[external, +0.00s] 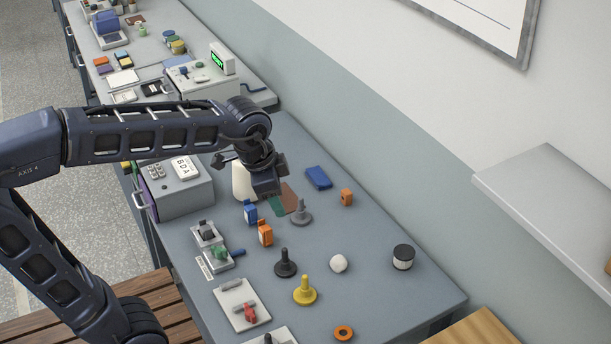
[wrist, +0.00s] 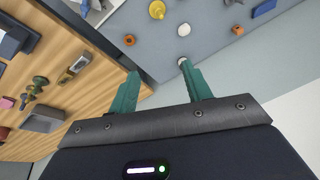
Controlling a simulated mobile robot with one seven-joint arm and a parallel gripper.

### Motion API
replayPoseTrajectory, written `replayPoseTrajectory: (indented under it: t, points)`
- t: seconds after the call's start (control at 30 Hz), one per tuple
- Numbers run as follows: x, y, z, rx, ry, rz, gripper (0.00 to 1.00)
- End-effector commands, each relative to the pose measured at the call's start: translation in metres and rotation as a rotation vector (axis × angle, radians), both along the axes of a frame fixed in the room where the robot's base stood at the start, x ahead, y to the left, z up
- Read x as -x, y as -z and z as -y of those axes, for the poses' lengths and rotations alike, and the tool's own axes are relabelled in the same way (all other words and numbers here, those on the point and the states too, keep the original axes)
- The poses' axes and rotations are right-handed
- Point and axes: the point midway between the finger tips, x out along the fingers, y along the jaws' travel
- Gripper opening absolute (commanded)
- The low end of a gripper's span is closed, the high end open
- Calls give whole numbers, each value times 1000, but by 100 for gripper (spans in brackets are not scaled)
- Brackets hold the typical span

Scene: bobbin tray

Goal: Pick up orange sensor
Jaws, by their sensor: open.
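Two orange pieces could be the sensor; I cannot tell which. One is a small orange block (external: 346,197) with a dark spot, on the right part of the bench beside a blue block. It also shows near the top right of the wrist view (wrist: 237,30). The other is an orange box-like piece (external: 265,233) with a pale face, next to a similar blue one. My gripper (external: 265,186) is above the bench, left of the small block. In the wrist view its teal fingers (wrist: 160,72) are apart with nothing held between them.
A blue block (external: 318,178), a grey peg (external: 301,213), a black peg (external: 286,264), a yellow peg (external: 305,291), a white ball (external: 339,263), a dark-lidded jar (external: 403,257) and an orange ring (external: 343,333) stand on the bench. A grey control box (external: 180,195) is left. The wall is behind.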

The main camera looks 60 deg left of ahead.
Motion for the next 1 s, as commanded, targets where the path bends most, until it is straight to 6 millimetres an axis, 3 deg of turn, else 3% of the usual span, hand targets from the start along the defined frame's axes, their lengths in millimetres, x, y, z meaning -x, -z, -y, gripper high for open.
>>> replayPoseTrajectory:
  t: [0.23,0.57,1.0]
  points:
    - [-70,2,-28,-58,164,-58,49]
    - [-159,24,-74,-116,392,-130,49]
    - [-266,89,-152,-155,703,-214,49]
